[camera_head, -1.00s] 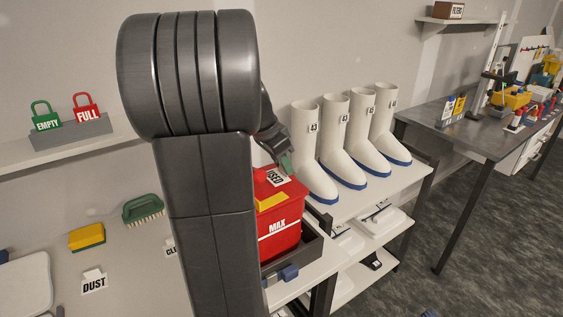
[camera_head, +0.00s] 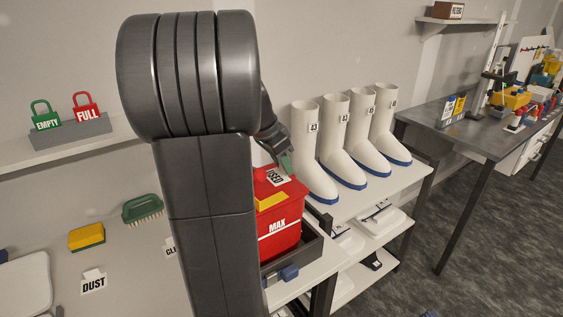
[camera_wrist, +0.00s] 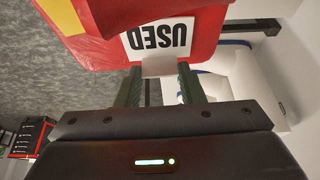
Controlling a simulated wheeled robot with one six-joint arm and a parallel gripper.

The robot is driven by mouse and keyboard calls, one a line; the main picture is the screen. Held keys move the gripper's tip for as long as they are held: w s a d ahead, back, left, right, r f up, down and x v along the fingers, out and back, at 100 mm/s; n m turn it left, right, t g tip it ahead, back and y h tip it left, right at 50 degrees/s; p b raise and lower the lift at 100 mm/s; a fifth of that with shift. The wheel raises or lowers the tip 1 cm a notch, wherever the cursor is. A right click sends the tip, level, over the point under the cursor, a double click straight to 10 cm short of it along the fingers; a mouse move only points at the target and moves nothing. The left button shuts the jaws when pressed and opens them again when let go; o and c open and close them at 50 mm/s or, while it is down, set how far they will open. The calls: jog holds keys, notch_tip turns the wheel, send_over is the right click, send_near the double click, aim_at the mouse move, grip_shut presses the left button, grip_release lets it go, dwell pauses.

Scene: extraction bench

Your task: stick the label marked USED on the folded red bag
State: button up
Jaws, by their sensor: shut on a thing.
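The white label marked USED (camera_wrist: 158,40) is held by its tab between the fingers of my gripper (camera_wrist: 160,85). In the head view the label (camera_head: 279,177) is at the top of the red bag (camera_head: 285,212), which has a yellow patch and the word MAX on its front. In the wrist view the label lies over the red surface of the bag (camera_wrist: 205,22) and looks flat against it; whether it fully touches cannot be told. My gripper (camera_head: 286,162) is just above the bag's top, and my arm hides the bag's left side.
The bag stands in a dark tray (camera_head: 312,251) on the bench. White boots (camera_head: 322,150) stand close on the right. A green brush (camera_head: 143,208), a yellow sponge (camera_head: 87,237) and a DUST sign (camera_head: 93,282) are on the left. Padlocks (camera_head: 85,106) sit on a shelf.

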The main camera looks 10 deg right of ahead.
jog(key=shift+f, duration=0.1)
jog(key=o, duration=1)
jog(key=v, duration=1.4)
jog(key=shift+d, duration=0.1)
